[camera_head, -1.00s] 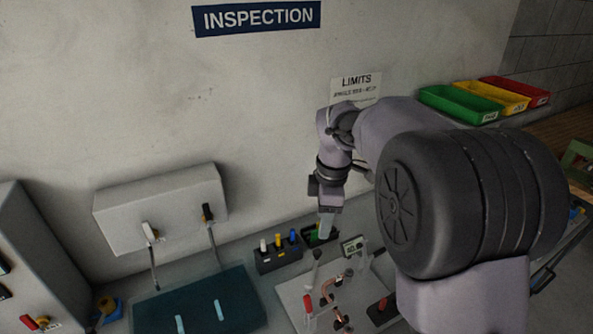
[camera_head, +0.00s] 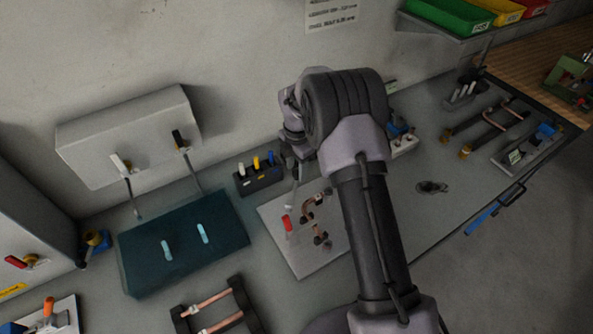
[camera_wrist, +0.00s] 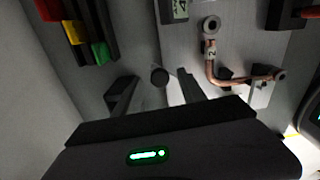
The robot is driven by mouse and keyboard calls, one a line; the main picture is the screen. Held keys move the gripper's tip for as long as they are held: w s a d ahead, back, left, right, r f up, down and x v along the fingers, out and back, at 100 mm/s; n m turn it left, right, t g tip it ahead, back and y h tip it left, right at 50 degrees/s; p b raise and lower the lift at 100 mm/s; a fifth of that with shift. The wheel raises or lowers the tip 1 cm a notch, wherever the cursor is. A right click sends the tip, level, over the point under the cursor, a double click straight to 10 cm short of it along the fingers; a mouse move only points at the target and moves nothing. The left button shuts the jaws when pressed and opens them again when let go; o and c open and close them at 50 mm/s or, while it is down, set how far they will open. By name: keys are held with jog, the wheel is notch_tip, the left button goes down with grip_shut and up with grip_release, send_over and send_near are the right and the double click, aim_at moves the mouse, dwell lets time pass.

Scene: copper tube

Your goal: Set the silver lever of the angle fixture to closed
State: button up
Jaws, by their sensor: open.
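The angle fixture is a pale plate (camera_head: 288,255) holding a bent copper tube (camera_head: 312,212). Its tube also shows in the wrist view (camera_wrist: 211,66), with dark supports. A grey lever (camera_head: 292,193) rises at the plate's back left edge, partly hidden by my wrist. In the wrist view its round dark end (camera_wrist: 159,76) appears between my gripper's fingers. My gripper (camera_wrist: 157,88) is open, one finger on each side of that end; contact cannot be told. A red-handled lever (camera_head: 287,223) stands at the plate's left.
A dark block with white, yellow and blue handles (camera_head: 260,172) stands just left of my wrist. Red, yellow and green pieces (camera_wrist: 72,32) show in the wrist view.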

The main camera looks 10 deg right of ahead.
jog(key=shift+f, duration=0.35)
jog(key=shift+c, duration=0.2)
grip_shut()
dwell(1.0)
